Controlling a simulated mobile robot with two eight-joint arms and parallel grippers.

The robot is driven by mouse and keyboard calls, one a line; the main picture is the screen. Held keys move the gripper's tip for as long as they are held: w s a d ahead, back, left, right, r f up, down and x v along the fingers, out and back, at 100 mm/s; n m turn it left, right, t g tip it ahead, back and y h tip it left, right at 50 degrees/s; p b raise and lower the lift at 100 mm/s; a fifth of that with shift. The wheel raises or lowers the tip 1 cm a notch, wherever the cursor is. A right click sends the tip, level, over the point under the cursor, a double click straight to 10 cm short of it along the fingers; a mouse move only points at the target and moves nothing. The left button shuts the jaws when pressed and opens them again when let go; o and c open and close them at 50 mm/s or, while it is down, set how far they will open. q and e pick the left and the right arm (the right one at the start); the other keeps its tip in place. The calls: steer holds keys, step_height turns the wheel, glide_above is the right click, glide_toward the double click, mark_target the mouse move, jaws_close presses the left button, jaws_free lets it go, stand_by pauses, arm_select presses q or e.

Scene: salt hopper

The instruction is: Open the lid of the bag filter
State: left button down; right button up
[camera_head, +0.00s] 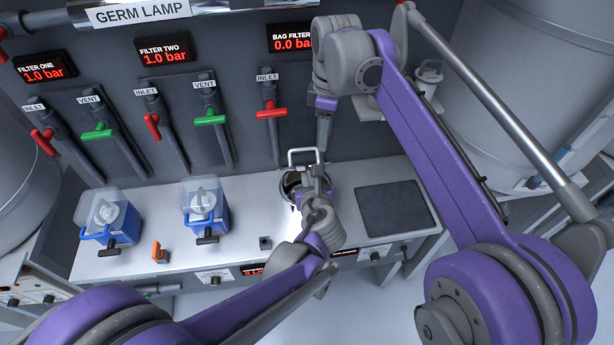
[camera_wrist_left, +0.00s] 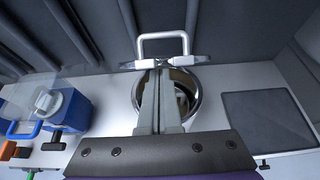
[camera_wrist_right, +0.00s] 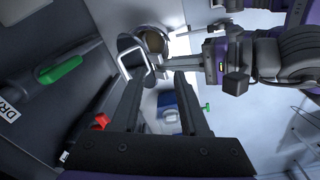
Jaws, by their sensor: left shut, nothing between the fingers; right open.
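The bag filter (camera_head: 287,190) is a round metal vessel set in the worktop, and its rim (camera_wrist_left: 137,92) and pale inside show in the left wrist view. Its lid (camera_wrist_right: 130,46) stands tilted up at the back of the opening, toward the wall panel. A silver loop handle (camera_head: 292,156) on the lid also shows in the left wrist view (camera_wrist_left: 142,46). My left gripper (camera_wrist_left: 160,72) is shut and empty, over the opening and just in front of the lid. My right gripper (camera_wrist_right: 158,76) is open and empty, pointing down close to the handle.
Red inlet handle (camera_head: 271,113) and pipes stand behind the filter. Two blue-and-clear filter units (camera_head: 205,210) are to the left, with an orange-handled item (camera_head: 158,252) in front. A dark square pad (camera_head: 392,208) lies to the right. A large tank (camera_head: 540,90) stands at right.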

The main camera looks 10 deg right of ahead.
arm_select(q)
steer(key=w+r, duration=0.4)
steer(key=w, duration=0.1)
steer(key=shift+r+p, duration=0.4)
steer(key=w, duration=0.2)
steer(key=w+r, duration=0.1)
steer(key=w, duration=0.1)
steer(key=w+r, duration=0.1)
steer(key=w, duration=0.1)
steer(key=shift+w+r, duration=0.15)
steer(key=shift+r, duration=0.1)
steer(key=shift+w+r, duration=0.3)
steer(key=shift+w, duration=0.55)
arm_select(e)
steer(key=s+d+f+m+t, duration=0.2)
steer(key=s+f+m, duration=0.4)
steer(key=s, duration=0.5)
steer(key=s+d+f+m+t, duration=0.3)
steer(key=s+f+m, duration=0.4)
steer(key=s+f, duration=0.2)
steer(key=shift+s+f+m, duration=0.25)
steer(key=shift+s+m, duration=0.05)
steer(key=shift+s, duration=0.85)
arm_select(q)
steer(key=shift+w, duration=0.1)
arm_select(e)
steer(key=shift+w+d, duration=0.1)
